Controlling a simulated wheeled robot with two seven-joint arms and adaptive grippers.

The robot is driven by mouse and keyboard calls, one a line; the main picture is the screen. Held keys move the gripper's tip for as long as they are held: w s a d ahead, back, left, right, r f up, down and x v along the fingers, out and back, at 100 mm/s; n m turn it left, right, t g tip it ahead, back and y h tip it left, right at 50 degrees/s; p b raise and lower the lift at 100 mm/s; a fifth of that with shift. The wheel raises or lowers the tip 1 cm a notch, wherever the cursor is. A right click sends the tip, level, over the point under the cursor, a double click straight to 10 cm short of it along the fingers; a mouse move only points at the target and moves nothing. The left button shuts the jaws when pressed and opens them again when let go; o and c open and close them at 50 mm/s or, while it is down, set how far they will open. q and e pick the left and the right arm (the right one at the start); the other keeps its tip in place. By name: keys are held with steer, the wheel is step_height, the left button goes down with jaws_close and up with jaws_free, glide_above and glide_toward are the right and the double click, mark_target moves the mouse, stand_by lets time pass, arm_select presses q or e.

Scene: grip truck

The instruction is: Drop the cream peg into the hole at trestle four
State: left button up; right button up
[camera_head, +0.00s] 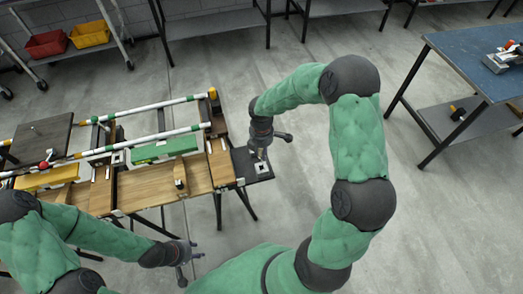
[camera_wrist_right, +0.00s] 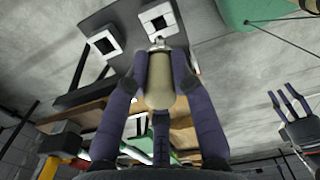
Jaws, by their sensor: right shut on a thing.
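The cream peg (camera_wrist_right: 160,80) is held between the dark fingers of my right gripper (camera_wrist_right: 158,70) in the right wrist view. Its metal-coloured tip points toward a black plate (camera_wrist_right: 125,20) with two white-rimmed square holes, a left one (camera_wrist_right: 102,43) and a right one (camera_wrist_right: 158,19). The tip appears just short of the right hole; the gap is hard to judge. In the head view my right gripper (camera_head: 259,153) is over the black plate (camera_head: 246,161) at the bench's right end. My left gripper (camera_head: 188,262) is open and empty in front of the bench. No trestle number is readable.
The wooden bench (camera_head: 150,187) carries white rails (camera_head: 160,141), a green block (camera_head: 165,147) and a yellow block (camera_head: 47,178). A blue-topped table (camera_head: 465,55) stands at the right. A rack with red (camera_head: 47,44) and yellow bins (camera_head: 90,34) stands back left. Floor right of the plate is clear.

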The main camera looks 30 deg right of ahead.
steer(key=shift+r+p, duration=2.3)
steer(key=shift+r, duration=0.55)
steer(key=shift+a, duration=0.1)
